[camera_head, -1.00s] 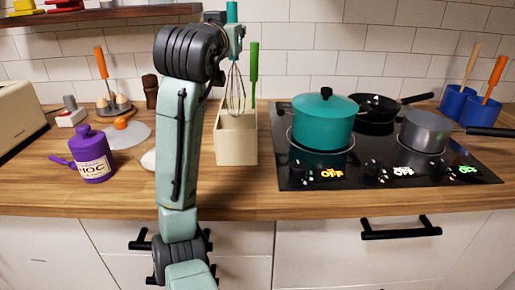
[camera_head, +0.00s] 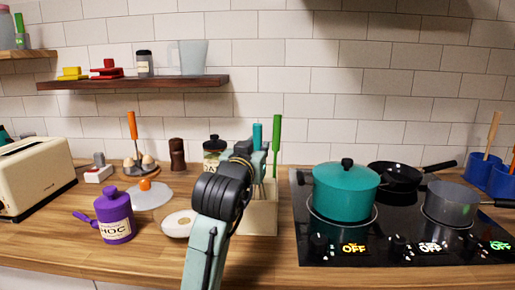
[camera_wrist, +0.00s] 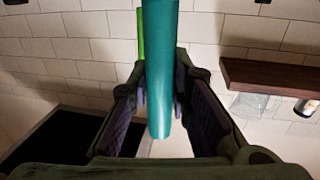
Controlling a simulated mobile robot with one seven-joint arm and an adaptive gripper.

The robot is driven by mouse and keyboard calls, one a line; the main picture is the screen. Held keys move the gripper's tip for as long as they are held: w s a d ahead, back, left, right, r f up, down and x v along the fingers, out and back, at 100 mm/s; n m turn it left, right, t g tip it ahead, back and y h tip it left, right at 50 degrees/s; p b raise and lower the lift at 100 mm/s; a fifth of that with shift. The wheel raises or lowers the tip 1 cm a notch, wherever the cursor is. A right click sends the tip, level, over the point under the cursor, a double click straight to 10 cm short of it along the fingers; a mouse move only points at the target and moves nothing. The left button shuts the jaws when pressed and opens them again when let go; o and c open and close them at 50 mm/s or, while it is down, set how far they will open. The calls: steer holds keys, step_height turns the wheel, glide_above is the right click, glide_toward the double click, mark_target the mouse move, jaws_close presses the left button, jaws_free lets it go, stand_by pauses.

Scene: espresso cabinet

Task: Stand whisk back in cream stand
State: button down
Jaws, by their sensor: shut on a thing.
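The whisk has a teal handle (camera_head: 257,137) and stands upright in my gripper (camera_head: 264,165). In the wrist view the teal handle (camera_wrist: 160,70) runs between the two fingers (camera_wrist: 160,105). The cream stand (camera_head: 262,219) is on the counter directly below my gripper. The whisk's wires show faintly at the stand's top and seem to be at or inside its opening; my arm partly hides them. A green-handled utensil (camera_head: 276,145) stands in the same stand, just right of the whisk.
The teal pot (camera_head: 343,192) on the black hob stands to the right. A glass jar (camera_head: 214,150) is behind my arm, and a white round thing (camera_head: 178,224) and purple jar (camera_head: 115,216) are to the left. A wooden shelf (camera_head: 130,84) hangs on the wall.

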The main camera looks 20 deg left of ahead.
steer(key=shift+f, duration=0.15)
steer(key=c, duration=1.5)
jaws_free()
